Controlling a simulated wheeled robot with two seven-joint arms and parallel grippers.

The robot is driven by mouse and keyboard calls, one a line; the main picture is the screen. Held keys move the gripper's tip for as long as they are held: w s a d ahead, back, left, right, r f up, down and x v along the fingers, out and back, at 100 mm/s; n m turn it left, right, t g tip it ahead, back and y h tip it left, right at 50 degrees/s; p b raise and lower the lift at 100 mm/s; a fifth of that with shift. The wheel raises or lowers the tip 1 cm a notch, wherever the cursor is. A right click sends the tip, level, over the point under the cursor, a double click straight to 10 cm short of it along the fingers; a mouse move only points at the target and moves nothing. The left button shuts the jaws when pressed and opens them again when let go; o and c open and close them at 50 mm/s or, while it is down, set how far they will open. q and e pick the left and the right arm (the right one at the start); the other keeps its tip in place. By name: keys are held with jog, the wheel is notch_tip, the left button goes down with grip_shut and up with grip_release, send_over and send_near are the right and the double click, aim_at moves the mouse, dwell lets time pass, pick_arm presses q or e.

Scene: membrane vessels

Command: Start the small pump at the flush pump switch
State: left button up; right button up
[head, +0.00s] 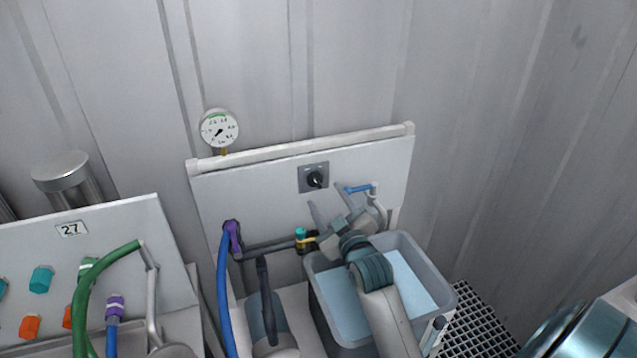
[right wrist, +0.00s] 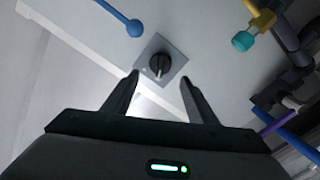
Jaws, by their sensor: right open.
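The flush pump switch (head: 314,179) is a black rotary knob on a square grey plate, mounted on the pale upright panel (head: 270,185). In the right wrist view the knob (right wrist: 158,66) lies ahead of the fingertips, roughly centred between them. Its pale pointer mark points toward the bottom of that view. My right gripper (head: 325,196) is open and empty, just below and in front of the switch. Its two spread fingers also show in the right wrist view (right wrist: 160,78). I see no contact with the knob. My left gripper is not in view.
A blue-handled tap (head: 360,188) is right of the switch. A valve with teal cap and yellow handle (head: 302,239) sits lower left. A grey tub of pale blue liquid (head: 425,285) stands below my right arm. A gauge (head: 219,128) and blue hose (head: 223,290) are left.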

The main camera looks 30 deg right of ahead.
aim_at(317, 183)
jog(key=p+x, duration=0.1)
jog(key=x, duration=0.5)
jog(key=shift+w, duration=0.25)
jog(key=c, duration=1)
